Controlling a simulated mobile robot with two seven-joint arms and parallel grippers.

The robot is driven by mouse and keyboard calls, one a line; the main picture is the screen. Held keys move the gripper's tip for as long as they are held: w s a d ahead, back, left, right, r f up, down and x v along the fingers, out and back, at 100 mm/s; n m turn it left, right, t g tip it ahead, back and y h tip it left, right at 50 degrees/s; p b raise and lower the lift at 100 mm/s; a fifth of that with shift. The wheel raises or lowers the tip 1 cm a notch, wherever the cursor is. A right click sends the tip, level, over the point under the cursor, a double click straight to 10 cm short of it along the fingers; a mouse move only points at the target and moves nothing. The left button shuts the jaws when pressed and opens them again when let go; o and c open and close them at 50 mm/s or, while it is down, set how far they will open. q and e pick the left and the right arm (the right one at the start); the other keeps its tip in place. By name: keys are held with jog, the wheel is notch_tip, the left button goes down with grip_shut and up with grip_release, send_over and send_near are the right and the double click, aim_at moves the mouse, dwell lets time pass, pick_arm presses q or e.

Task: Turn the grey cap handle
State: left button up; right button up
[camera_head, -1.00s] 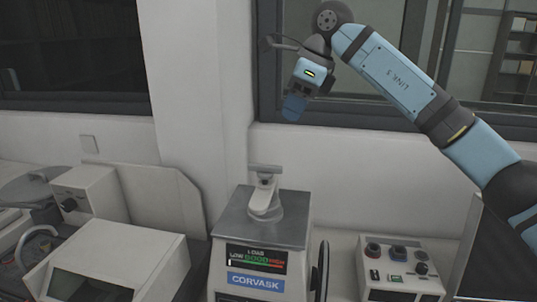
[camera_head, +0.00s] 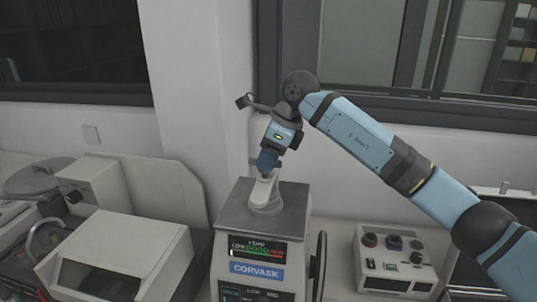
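The press (camera_head: 262,221) has a grey top plate and a CORVASK label on its front. Its light grey cap (camera_head: 265,193) stands upright on the top plate. The crossbar of the cap handle is mostly hidden behind my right gripper. My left gripper is not in view.
A control box (camera_head: 395,256) with knobs and buttons stands to the right of the press. A beige machine (camera_head: 115,253) stands to the left. A white wall with windows is behind.

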grip_shut()
